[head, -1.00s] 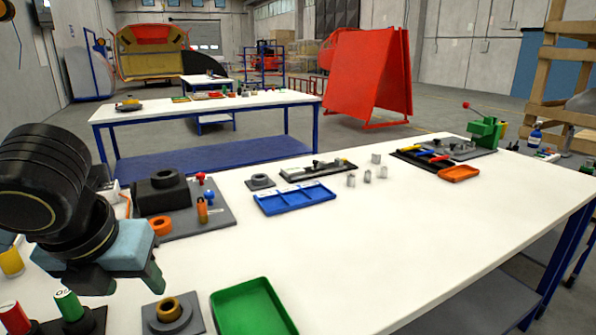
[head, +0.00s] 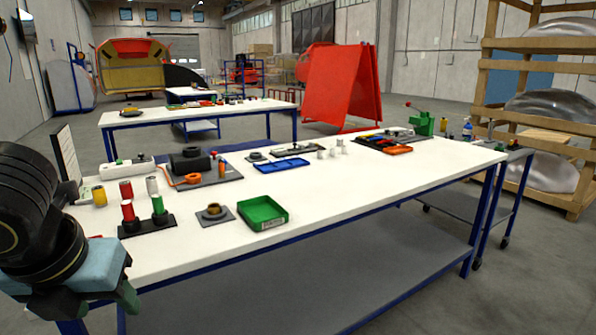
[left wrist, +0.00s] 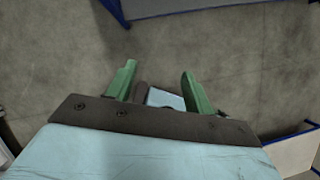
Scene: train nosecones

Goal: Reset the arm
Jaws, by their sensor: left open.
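My left gripper (head: 88,305) is at the lower left of the head view, in front of the white table's (head: 330,196) near left edge. In the left wrist view its two green fingers (left wrist: 157,90) are spread apart with nothing between them. Below them is grey floor, with my own base partly showing. My right gripper is not in view.
A rolling cart (head: 480,190) stands right.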

